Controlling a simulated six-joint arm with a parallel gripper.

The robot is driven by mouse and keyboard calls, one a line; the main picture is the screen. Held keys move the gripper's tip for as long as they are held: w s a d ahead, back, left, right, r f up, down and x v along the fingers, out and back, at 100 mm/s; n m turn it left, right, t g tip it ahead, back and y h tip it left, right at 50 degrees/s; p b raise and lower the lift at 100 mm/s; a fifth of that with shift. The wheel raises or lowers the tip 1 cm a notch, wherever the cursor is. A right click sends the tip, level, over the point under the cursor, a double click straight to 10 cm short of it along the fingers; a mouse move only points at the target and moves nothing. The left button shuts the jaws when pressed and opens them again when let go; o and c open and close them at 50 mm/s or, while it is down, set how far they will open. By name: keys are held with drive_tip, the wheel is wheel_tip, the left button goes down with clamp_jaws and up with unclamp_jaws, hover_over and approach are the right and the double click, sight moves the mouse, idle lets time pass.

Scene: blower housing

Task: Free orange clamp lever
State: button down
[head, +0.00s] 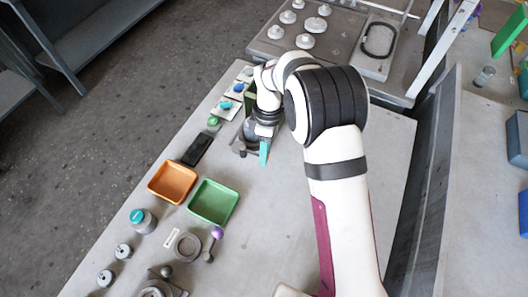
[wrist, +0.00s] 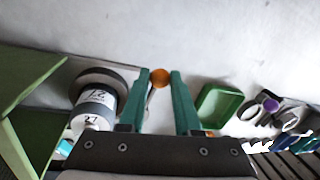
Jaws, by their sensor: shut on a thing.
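The orange clamp lever shows in the wrist view as a round orange knob (wrist: 160,77) with a thin pale shaft running down from it. My gripper (wrist: 160,75) has its two teal fingers on either side of the knob and is shut on it. The grey blower housing (wrist: 96,100), a round body with white labels, is just left of the fingers in the wrist view. In the head view my gripper (head: 264,153) points down beside the dark housing (head: 243,142) on the table. The orange knob is hidden there.
A green tray (head: 213,203) and an orange tray (head: 172,182) lie nearer on the table. A black block (head: 197,149) and a purple-knobbed lever (head: 217,233) are close by. A green upright panel (wrist: 25,120) stands left in the wrist view. The table right of my gripper is clear.

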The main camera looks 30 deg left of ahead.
drive_tip(key=shift+w, duration=0.1)
idle(0.3)
drive_tip(key=c, duration=0.6)
unclamp_jaws()
drive_tip(key=shift+r, duration=0.1)
drive_tip(key=w+r, duration=0.1)
drive_tip(key=r, duration=0.4)
drive_tip(key=w+r, duration=0.1)
drive_tip(key=r, duration=0.4)
drive_tip(key=w+r, duration=0.1)
drive_tip(key=r, duration=0.4)
drive_tip(key=shift+a+r, duration=0.15)
drive_tip(key=shift+a, duration=0.15)
